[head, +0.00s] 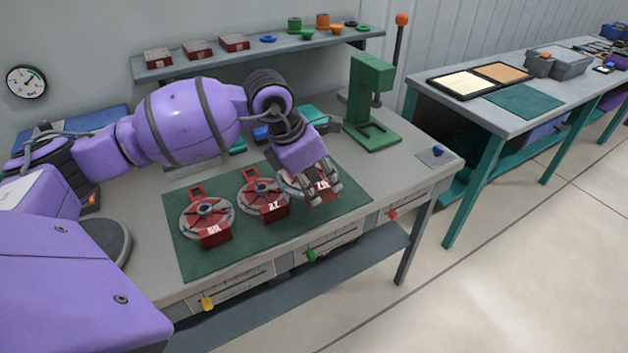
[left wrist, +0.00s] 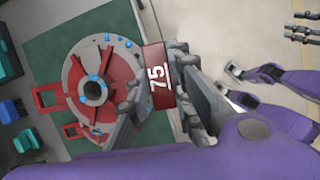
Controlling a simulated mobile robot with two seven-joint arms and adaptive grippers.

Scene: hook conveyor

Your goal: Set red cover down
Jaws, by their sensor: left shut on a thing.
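A red cover marked 75 (left wrist: 157,90) is between the fingers of my left gripper (head: 322,193) in the left wrist view. The gripper is shut on it, at the front edge of the rightmost round red-and-grey unit (left wrist: 90,85). The cover touches or sits very close to this unit; I cannot tell if it rests fully. Two similar units, the left one (head: 207,217) and the middle one (head: 262,196), lie on the green mat (head: 180,250). My right gripper (left wrist: 302,24) shows at the upper right of the left wrist view, fingers apart and empty.
A green press (head: 372,110) stands behind and right of the mat. A shelf (head: 300,45) above the bench holds red boxes (head: 198,50) and coloured rings. Blue and teal bins sit behind my arm. The mat's right end is bare.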

